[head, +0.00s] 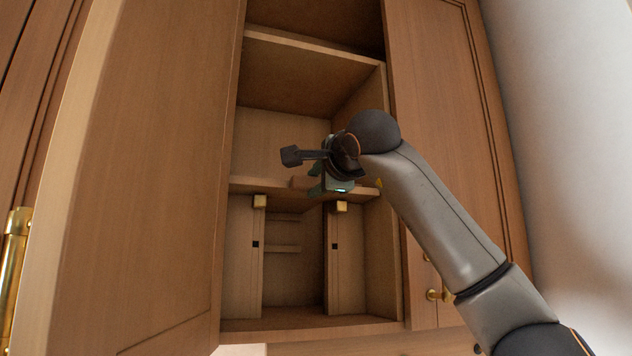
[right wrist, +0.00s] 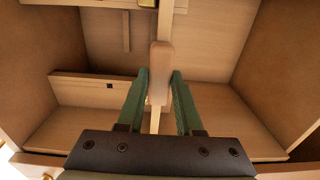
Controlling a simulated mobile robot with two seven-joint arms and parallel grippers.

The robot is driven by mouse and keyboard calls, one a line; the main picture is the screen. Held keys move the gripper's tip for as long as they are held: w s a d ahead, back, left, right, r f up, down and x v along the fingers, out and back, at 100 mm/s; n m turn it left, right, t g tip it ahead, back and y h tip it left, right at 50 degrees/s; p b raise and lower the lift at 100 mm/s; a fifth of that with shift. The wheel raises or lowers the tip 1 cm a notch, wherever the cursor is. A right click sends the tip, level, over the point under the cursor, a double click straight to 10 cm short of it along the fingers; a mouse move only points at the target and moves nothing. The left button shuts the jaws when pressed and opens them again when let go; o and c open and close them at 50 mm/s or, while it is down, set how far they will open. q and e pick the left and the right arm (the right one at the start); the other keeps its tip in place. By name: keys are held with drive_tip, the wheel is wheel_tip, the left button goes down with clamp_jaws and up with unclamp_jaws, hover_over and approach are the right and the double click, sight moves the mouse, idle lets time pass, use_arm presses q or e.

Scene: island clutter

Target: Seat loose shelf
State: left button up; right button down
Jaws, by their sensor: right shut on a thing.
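The wooden shelf board (head: 245,184) lies across the middle of the open cabinet, above two upright inner panels with small yellowish blocks at their tops. I cannot tell if it is fully seated. My right gripper (head: 325,183) is at this board's front, right of its middle, and hides part of it. In the right wrist view, my right gripper (right wrist: 159,76) has its green fingers on either side of a narrow wooden piece with a rounded end (right wrist: 161,62), and is shut on it. I cannot tell whether this piece belongs to the shelf. My left gripper is out of view.
An upper shelf (head: 310,46) spans the cabinet above. The left door (head: 165,160) stands open toward me; a right door (head: 440,120) with a brass handle (head: 438,295) is beside the opening. The lower bay (head: 293,285) looks empty. A white wall is at right.

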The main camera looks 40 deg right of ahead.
drive_tip(key=shift+r, duration=0.15)
drive_tip(key=c, duration=0.6)
unclamp_jaws()
drive_tip(key=shift+s, duration=0.1)
drive_tip(key=shift+o, duration=0.6)
drive_tip(key=shift+f, duration=0.2)
drive_tip(key=shift+s+a, duration=0.1)
drive_tip(key=shift+s, duration=0.15)
drive_tip(key=b+v, duration=0.3)
drive_tip(key=v, duration=0.9)
drive_tip(key=shift+r+b, duration=0.2)
drive_tip(key=shift+b, duration=0.2)
